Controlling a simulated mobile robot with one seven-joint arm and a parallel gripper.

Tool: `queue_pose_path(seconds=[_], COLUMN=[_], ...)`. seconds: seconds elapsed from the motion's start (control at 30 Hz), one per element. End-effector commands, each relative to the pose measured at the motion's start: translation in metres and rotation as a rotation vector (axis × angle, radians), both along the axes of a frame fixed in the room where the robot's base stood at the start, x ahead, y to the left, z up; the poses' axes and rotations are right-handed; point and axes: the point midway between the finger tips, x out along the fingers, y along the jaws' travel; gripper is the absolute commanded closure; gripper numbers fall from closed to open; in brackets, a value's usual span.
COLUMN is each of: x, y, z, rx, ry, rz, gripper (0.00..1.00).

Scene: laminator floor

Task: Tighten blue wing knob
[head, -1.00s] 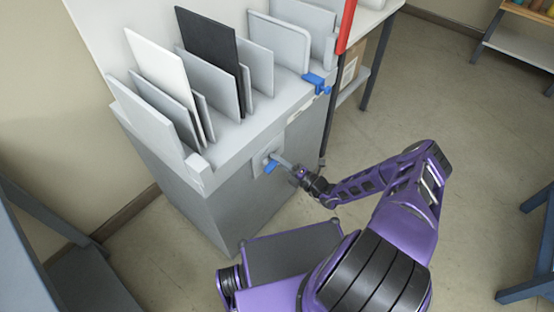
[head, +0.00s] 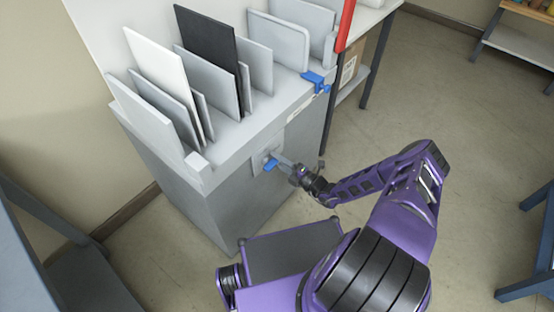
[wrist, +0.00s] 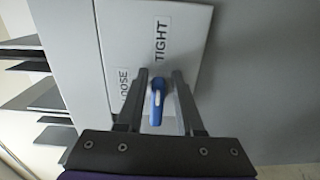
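The blue wing knob (head: 271,164) sits on a pale plate on the front of the grey cabinet. In the wrist view the blue knob (wrist: 157,100) lies between my two fingers, its long side running up and down the picture. The plate (wrist: 185,50) carries the word TIGHT above the knob and a partly hidden LOOSE to the upper left. My gripper (wrist: 160,78) is open around the knob, with a visible gap on each side. In the head view my gripper (head: 286,164) reaches the knob from the right.
A second blue clamp-like piece (head: 316,82) sits on the cabinet's top right edge. Several upright panels (head: 208,75) stand in the rack on top. A red post (head: 346,25) rises behind at the right. The floor (head: 450,110) at the right is clear.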

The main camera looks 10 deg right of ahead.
Motion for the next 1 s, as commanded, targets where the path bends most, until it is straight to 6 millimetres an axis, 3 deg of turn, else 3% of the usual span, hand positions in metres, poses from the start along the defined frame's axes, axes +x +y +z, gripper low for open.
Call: queue_pose_path(seconds=[0.47, 0.67, 1.0], x=[-0.006, -0.036, -0.103], y=[-0.006, -0.029, -0.077], z=[0.001, 0.002, 0.001], rx=[-0.001, -0.002, -0.002], ry=[-0.002, -0.002, -0.003], rz=[-0.002, -0.003, -0.003], gripper=[0.50, 0.50, 0.50])
